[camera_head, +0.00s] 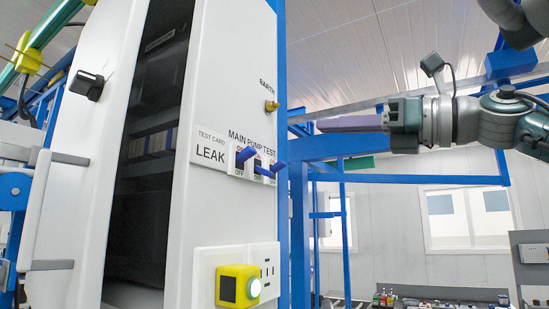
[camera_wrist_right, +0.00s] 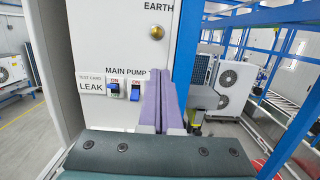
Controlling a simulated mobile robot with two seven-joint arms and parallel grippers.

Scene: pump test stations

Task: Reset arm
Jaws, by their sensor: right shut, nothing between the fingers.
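My right arm comes in from the right in the head view, and its gripper (camera_head: 325,124) has purple fingers pointing left, level with the switch panel and apart from it. In the right wrist view the two fingers of this gripper (camera_wrist_right: 160,70) lie side by side, shut and empty. They cover part of the "MAIN PUMP TEST" label. My left gripper is not in view.
A brass earth knob (camera_head: 271,106) is above the switches. A yellow box with a round button (camera_head: 238,287) and a socket plate (camera_head: 268,262) are below. Blue frame posts (camera_head: 299,230) stand right of the cabinet, close to my right gripper in the picture.

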